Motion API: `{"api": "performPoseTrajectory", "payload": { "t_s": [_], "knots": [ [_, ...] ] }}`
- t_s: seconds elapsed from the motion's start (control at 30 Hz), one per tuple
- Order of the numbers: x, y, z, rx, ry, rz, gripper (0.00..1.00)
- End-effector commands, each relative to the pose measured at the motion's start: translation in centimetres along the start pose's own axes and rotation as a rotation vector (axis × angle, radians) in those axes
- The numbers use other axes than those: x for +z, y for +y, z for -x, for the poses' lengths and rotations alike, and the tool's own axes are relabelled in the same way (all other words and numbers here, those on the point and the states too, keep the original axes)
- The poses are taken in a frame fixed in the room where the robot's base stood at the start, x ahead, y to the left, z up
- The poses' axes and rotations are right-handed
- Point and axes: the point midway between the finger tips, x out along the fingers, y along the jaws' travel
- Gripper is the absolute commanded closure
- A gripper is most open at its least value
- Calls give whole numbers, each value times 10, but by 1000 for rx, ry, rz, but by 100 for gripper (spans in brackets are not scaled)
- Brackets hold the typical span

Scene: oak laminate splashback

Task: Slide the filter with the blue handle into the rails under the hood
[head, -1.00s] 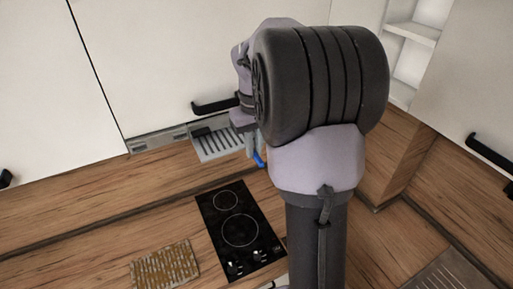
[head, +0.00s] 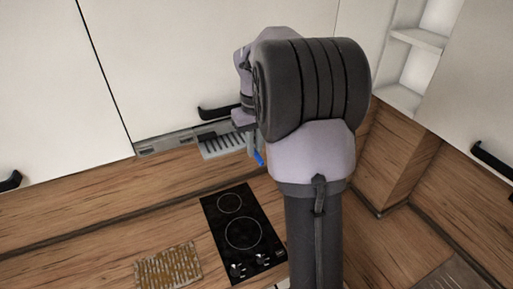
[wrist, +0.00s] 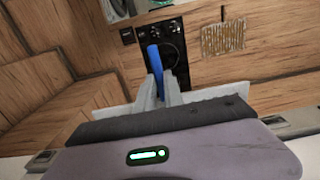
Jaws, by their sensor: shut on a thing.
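The filter is a grey slatted panel (head: 222,146) under the wall cabinet in the head view, with its back part hidden beneath the hood's edge. Its blue handle (head: 259,158) hangs at its right end, and the handle also shows in the wrist view (wrist: 155,61). My gripper (wrist: 159,88) is shut on the blue handle, with a finger on each side. In the head view my arm hides most of the gripper. The hood's grey metal strip (head: 163,145) runs along the cabinet's lower edge. The rails themselves cannot be made out.
A black cooktop (head: 243,233) lies on the wooden counter below, with a patterned board (head: 168,267) to its left. A black cabinet handle (head: 219,112) sits just above the filter. Open shelves (head: 415,65) and a wooden side wall stand at the right.

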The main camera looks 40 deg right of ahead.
Motion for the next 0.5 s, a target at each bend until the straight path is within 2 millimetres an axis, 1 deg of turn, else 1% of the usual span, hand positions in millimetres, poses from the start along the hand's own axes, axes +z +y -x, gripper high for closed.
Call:
{"api": "performPoseTrajectory", "payload": {
  "t_s": [0.5],
  "knots": [
    [-26, 0, -1, 1, 0, 1, 100]
  ]
}}
